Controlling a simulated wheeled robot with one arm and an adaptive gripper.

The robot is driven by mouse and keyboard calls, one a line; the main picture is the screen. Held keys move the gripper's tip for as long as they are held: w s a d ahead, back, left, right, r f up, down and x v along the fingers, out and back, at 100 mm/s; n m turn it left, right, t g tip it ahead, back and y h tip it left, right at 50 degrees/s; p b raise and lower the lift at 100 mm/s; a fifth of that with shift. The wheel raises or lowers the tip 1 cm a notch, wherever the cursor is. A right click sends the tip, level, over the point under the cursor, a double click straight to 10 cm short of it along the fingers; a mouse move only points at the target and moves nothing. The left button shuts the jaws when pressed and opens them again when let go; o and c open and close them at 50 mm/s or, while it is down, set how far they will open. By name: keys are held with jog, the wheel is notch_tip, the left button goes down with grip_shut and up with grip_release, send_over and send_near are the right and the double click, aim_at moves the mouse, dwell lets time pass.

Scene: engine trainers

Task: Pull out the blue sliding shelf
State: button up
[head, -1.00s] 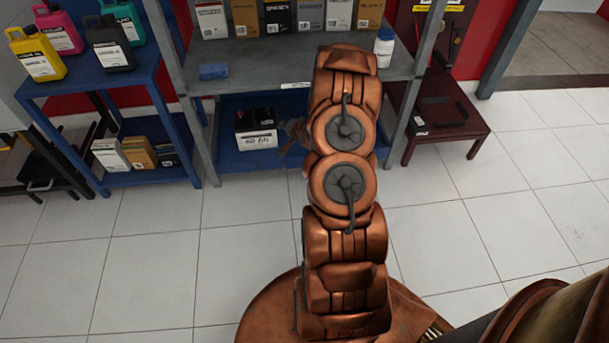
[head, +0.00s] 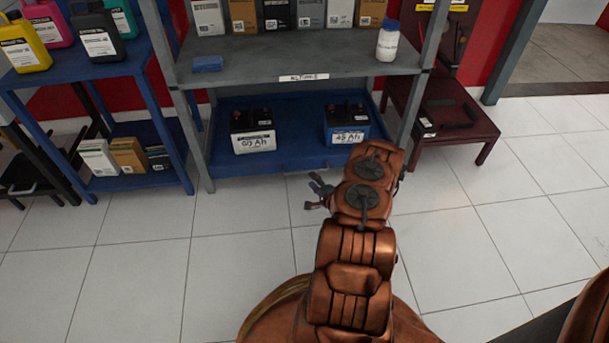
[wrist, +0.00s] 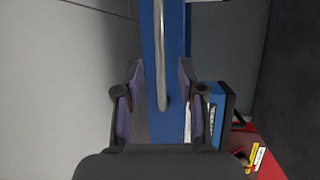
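The blue sliding shelf (head: 291,156) is the lowest level of the grey rack and carries two batteries, the left one (head: 253,130) and the right one (head: 346,124). Its blue front (wrist: 173,35) and silver bar handle (wrist: 160,50) run upright through the wrist view. My gripper (head: 317,190) is in front of the shelf, right of its middle. In the wrist view my gripper (wrist: 160,72) is open, one finger on each side of the handle. Neither finger visibly presses on it. The handle is hard to make out in the head view.
The grey rack board (head: 290,62) above holds boxes, a blue sponge (head: 207,64) and a white bottle (head: 387,42). A blue side table (head: 95,80) stands left, a dark red stand (head: 450,110) right. The tiled floor (head: 140,245) in front is clear.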

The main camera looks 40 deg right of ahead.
aim_at(305, 172)
jog(key=b+x, duration=0.2)
jog(key=x, duration=0.5)
jog(key=shift+w+d+b, duration=0.1)
jog(key=shift+w+b, duration=0.1)
jog(key=shift+b, duration=0.2)
grip_shut()
dwell(0.3)
